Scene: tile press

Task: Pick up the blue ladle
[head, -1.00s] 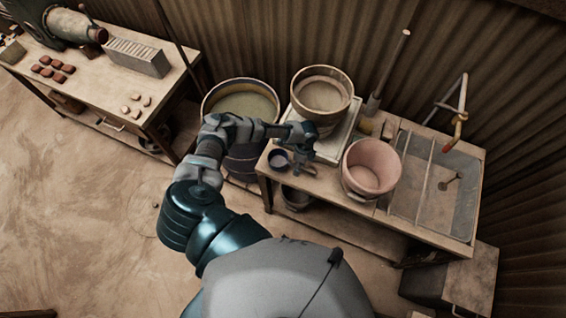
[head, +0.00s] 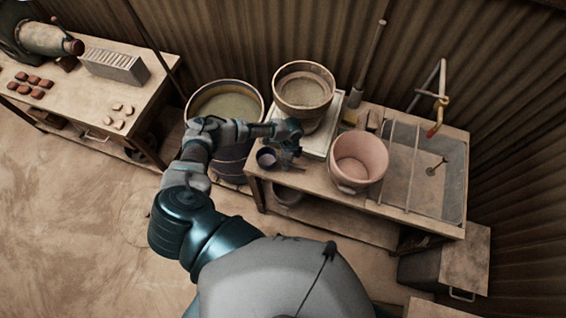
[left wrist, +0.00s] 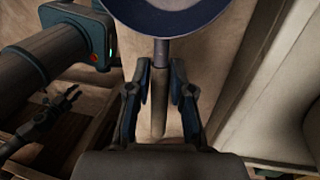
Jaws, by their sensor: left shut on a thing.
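The blue ladle (head: 266,157) shows its dark blue, round bowl at the left end of the wooden bench (head: 330,207) in the head view. In the left wrist view its bowl (left wrist: 165,17) is at the top edge, partly cut off, with the handle running down. My left gripper (head: 289,150) is just right of the bowl in the head view. In the left wrist view its fingers (left wrist: 160,76) are shut on the handle, one on each side. I cannot tell whether the ladle still touches the bench. A dark claw, likely my right gripper (left wrist: 50,112), is small and dim at the left.
A tan bucket (head: 303,97) stands on a white slab close behind my left gripper. A pink bucket (head: 359,162) stands to the right, before a sunken tray (head: 437,170). A barrel (head: 224,100) is left of the bench. The left table (head: 75,90) holds tiles.

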